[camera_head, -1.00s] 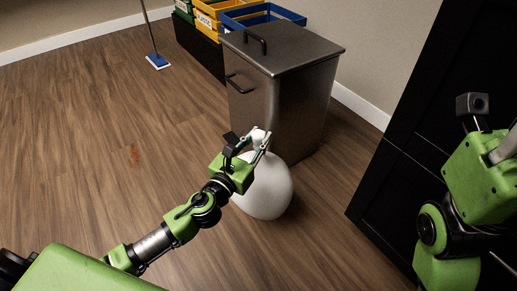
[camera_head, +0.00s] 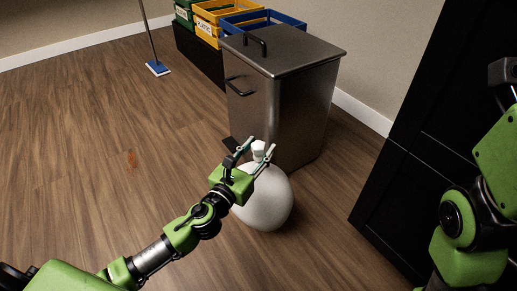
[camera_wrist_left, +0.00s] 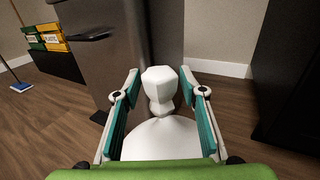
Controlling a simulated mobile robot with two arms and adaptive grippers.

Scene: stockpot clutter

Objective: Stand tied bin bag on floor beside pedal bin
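The white tied bin bag (camera_head: 265,205) is upright on the floor close in front of the steel pedal bin (camera_head: 290,110); whether they touch is hard to tell. Its knotted neck (camera_wrist_left: 158,88) points up in the left wrist view. My left gripper (camera_head: 257,152) is around the neck from the near side. Its fingers are spread, with a gap on each side of the neck in the left wrist view (camera_wrist_left: 160,97). The bin's lid is shut and its black pedal (camera_head: 230,144) shows just behind the gripper. My right arm is at the right edge, its fingers out of view.
A black cabinet (camera_head: 415,150) stands to the right. Yellow (camera_head: 210,30), blue and green crates stand behind the bin on the left, with a blue mop (camera_head: 157,69) near them. The wooden floor at left is clear.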

